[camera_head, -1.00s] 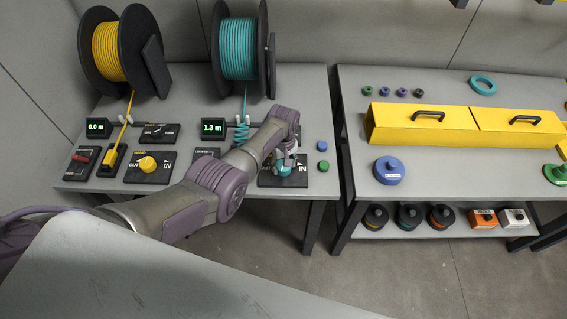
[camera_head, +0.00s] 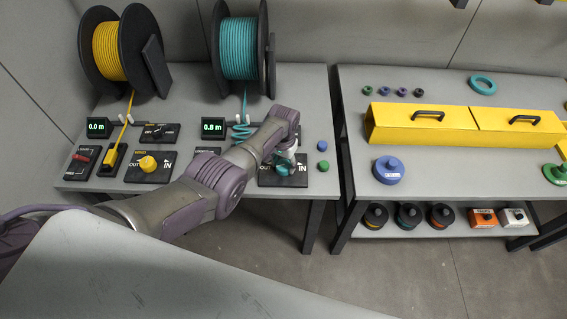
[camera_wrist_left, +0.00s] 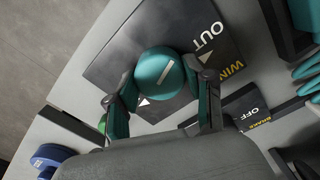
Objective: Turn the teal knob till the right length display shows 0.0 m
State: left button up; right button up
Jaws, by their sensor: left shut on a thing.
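The teal knob (camera_wrist_left: 160,74) sits on a dark plate (camera_wrist_left: 110,66) marked OUT, with a pale pointer line on its top. My left gripper (camera_wrist_left: 166,92) is shut on the knob, one finger on each side, in the left wrist view. In the head view the left gripper (camera_head: 285,163) covers most of the knob and part of its plate. The right length display (camera_head: 213,127) reads 0.8 m. A teal cable (camera_head: 242,131) runs down from the teal reel (camera_head: 238,49) and lies in loops beside the display. My right gripper does not show.
The left display (camera_head: 98,126) reads 0.0 m, near a yellow knob (camera_head: 148,164) and a yellow reel (camera_head: 109,51). A gap separates this table from the right one.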

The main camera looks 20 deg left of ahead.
aim_at(283, 165)
pick_arm(q)
jog(key=m, duration=0.5)
jog(key=shift+m, duration=0.3)
jog(key=m, duration=0.5)
jog(key=m+b, duration=0.1)
jog(key=m, duration=0.4)
jog(key=shift+m, duration=0.4)
jog(key=m, duration=0.5)
jog(key=shift+b, duration=0.4)
jog(key=shift+m, duration=0.3)
jog(key=o, duration=1.2)
jog(key=shift+c, duration=0.2)
notch_tip(283, 165, up, 12)
